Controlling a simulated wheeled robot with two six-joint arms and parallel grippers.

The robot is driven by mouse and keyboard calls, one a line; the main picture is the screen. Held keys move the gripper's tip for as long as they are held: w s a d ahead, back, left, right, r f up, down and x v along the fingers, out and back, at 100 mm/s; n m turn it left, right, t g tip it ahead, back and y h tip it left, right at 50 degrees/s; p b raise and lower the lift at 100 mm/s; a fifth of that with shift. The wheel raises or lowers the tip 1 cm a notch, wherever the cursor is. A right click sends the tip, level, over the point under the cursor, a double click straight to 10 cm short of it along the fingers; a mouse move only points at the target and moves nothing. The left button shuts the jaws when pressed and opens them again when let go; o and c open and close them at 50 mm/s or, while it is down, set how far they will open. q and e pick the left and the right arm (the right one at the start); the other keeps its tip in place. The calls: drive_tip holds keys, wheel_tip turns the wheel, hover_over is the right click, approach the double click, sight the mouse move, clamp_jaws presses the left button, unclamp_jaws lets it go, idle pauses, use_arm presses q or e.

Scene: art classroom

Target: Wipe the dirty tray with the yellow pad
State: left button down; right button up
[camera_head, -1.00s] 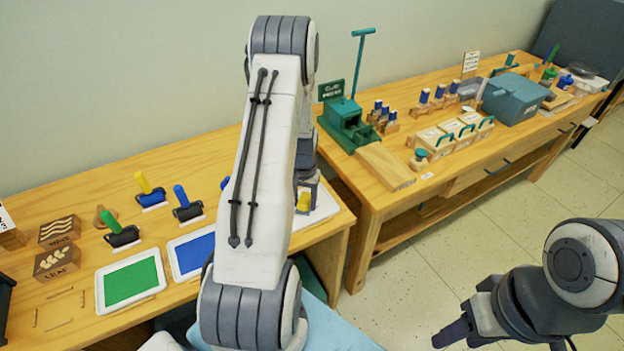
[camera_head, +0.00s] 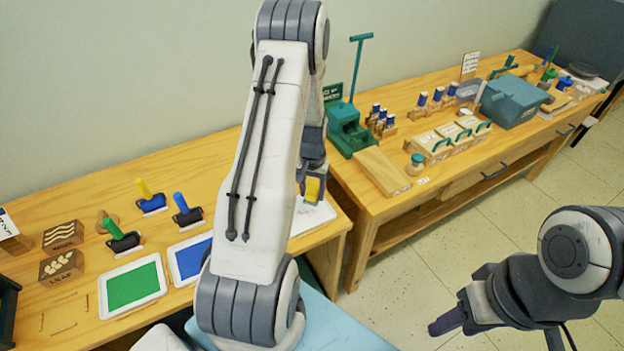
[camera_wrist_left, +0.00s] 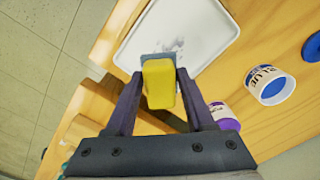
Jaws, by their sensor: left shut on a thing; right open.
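My left gripper (camera_head: 313,192) (camera_wrist_left: 158,88) is shut on the yellow pad (camera_wrist_left: 160,82), which also shows in the head view (camera_head: 312,188). The pad has a grey-blue edge at its far end. In the left wrist view the white tray (camera_wrist_left: 140,50) lies just beyond the pad, with grey smudges near its middle. In the head view the tray (camera_head: 315,217) is mostly hidden behind my left arm. Whether the pad touches the tray is not clear. My right gripper (camera_head: 443,325) is open and empty over the floor at the lower right.
Green (camera_head: 132,283) and blue (camera_head: 188,258) ink trays and several rollers are left of my left arm. In the wrist view a blue-labelled jar (camera_wrist_left: 268,85) and a purple jar (camera_wrist_left: 224,115) stand beside the white tray. A second table (camera_head: 385,215) holds a green press (camera_head: 347,130).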

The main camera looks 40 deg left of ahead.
use_arm(q)
drive_tip(key=shift+r+p, duration=0.85)
drive_tip(key=shift+r, duration=0.55)
